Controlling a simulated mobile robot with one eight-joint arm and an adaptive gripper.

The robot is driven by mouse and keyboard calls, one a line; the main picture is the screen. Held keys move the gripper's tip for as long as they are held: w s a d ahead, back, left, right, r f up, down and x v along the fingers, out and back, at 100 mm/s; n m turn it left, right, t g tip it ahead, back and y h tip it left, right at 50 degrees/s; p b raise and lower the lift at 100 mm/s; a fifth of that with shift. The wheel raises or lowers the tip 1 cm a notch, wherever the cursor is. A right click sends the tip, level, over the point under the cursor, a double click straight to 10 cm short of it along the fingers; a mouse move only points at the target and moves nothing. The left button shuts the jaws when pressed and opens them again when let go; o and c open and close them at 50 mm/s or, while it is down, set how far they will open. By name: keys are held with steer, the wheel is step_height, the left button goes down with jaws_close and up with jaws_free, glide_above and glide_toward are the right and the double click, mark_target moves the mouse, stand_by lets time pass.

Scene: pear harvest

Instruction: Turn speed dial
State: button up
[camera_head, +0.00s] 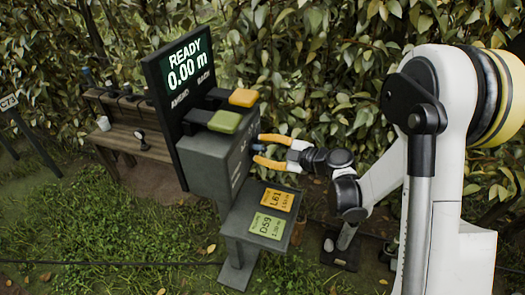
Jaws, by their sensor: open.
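My gripper (257,149) has orange fingers, spread open and pointing left. Its tips are at the right face of the box, which carries small markings.
A sloped grey shelf (236,222) below the gripper holds an orange card (277,200) and a green card (267,226). A wooden bench (152,150) with small items stands at the left, near a sign marked "C73" (9,103). Dense leaves fill the back. Grass lies in front.

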jaws_close()
stand_by(0.4)
steer(key=m+g, duration=0.1)
steer(key=m, duration=0.1)
steer(key=shift+r+m+g+p, duration=0.1)
steer(key=shift+m+g+p, duration=0.2)
steer(key=shift+m, duration=0.1)
steer(key=m+g, duration=0.2)
steer(key=m, duration=0.1)
steer(key=shift+y, duration=0.3)
steer(key=m+g, duration=0.2)
steer(key=m, duration=0.1)
steer(key=shift+w+y, duration=0.1)
steer(key=shift+y, duration=0.3)
steer(key=m+g+y, duration=0.1)
steer(key=m+g, duration=0.1)
steer(key=m, duration=0.1)
steer(key=shift+b, duration=0.3)
steer(key=shift+m+y, duration=0.3)
steer(key=shift+m, duration=0.1)
